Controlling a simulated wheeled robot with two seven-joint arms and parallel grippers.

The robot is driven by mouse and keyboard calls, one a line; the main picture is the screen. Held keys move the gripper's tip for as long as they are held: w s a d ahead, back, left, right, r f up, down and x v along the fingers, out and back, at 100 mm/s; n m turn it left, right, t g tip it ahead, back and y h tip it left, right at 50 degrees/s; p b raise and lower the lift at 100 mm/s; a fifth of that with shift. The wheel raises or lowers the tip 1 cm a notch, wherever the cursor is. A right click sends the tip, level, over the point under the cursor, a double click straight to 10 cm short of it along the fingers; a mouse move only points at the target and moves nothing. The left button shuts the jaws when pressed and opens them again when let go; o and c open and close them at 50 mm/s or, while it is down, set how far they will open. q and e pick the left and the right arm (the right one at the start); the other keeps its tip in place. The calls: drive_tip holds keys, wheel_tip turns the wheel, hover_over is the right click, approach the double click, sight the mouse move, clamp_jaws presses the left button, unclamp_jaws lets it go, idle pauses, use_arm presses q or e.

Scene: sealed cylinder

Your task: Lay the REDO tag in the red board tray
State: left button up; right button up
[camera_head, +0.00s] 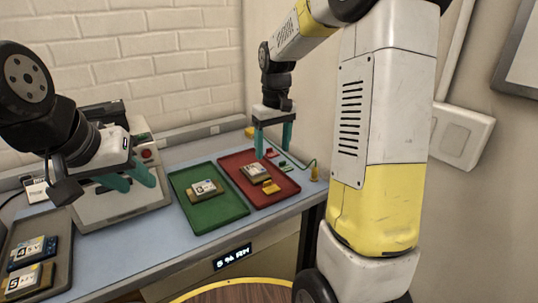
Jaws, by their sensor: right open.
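The red tray (277,200) lies on the bench and holds a board (254,171). A small yellow tag (271,187) lies in the red tray just in front of the board; its lettering is too small to read, so I cannot confirm it is the REDO tag. My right gripper (273,148) points down at the tray's back edge, its teal fingers apart with nothing seen between them. Small green pieces (286,167) lie near the tray's back right corner. My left gripper (129,180) is at the left, its teal fingers apart and empty, in front of a grey machine.
A green tray (222,213) with a board (203,188) lies left of the red tray. The grey machine (118,205) stands behind my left gripper. A dark tray (60,250) with boards is at the front left. The blue bench in front of the machine is clear.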

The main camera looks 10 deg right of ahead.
drive_tip(key=s+a+r+m+t+y, duration=0.1)
drive_tip(key=s+r, duration=0.3)
drive_tip(key=s, duration=0.7)
drive_tip(key=s+a+r+m+t+y, duration=0.1)
drive_tip(key=s+r+t, duration=0.3)
drive_tip(key=s, duration=0.7)
drive_tip(key=shift+r+m+t, duration=0.25)
drive_tip(key=shift+m+t, duration=0.05)
drive_tip(key=shift+m, duration=0.2)
drive_tip(key=shift+a, duration=0.1)
